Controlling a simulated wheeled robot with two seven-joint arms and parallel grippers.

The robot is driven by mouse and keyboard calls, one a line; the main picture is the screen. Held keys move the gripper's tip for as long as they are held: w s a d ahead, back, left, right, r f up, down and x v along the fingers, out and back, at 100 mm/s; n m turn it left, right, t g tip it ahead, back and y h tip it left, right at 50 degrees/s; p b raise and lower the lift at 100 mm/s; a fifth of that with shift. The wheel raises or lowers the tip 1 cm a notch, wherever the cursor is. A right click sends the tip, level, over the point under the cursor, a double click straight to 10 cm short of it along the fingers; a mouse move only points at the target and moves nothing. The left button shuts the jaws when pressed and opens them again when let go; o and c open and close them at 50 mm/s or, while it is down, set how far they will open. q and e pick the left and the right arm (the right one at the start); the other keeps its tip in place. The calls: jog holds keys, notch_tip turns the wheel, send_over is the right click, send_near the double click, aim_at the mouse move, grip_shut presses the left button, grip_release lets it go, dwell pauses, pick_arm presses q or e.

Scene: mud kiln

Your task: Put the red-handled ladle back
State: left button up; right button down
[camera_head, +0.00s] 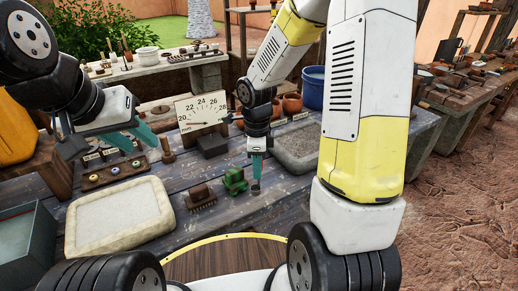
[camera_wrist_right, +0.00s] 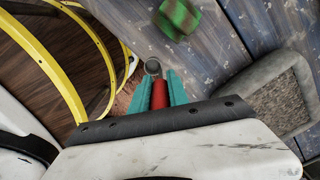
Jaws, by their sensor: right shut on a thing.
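My right gripper (camera_head: 257,158) points down over the front part of the grey plank table (camera_head: 228,215). In the right wrist view, my right gripper (camera_wrist_right: 160,88) is shut on the red handle of the ladle (camera_wrist_right: 159,95). The ladle's round grey end (camera_wrist_right: 152,67) sticks out beyond the fingertips. In the head view the ladle's grey end (camera_head: 255,188) shows just below the fingers, and its handle is mostly hidden. My left gripper (camera_head: 137,137) is open and empty above the left part of the table, with its teal fingers apart.
A green block-like object (camera_head: 234,181) stands close left of the ladle, beside a brown brush-like object (camera_head: 200,197). A pale tray (camera_head: 122,214) and a wooden rack (camera_head: 115,172) lie left. A stone-rimmed tray (camera_head: 293,160) lies right; a dial gauge (camera_head: 202,110) stands behind.

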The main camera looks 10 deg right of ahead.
jog(key=shift+w+d+f, duration=0.8)
jog(key=shift+w+d, duration=0.2)
jog(key=shift+w, duration=1)
jog(key=shift+w+d+f, duration=0.8)
jog(key=shift+w+d, duration=0.25)
jog(key=shift+w, duration=0.9)
jog(key=shift+w+d+f, duration=0.8)
jog(key=shift+w+d, duration=0.2)
jog(key=shift+w, duration=1)
jog(key=c, duration=1.3)
grip_release()
jog(key=shift+f, duration=0.15)
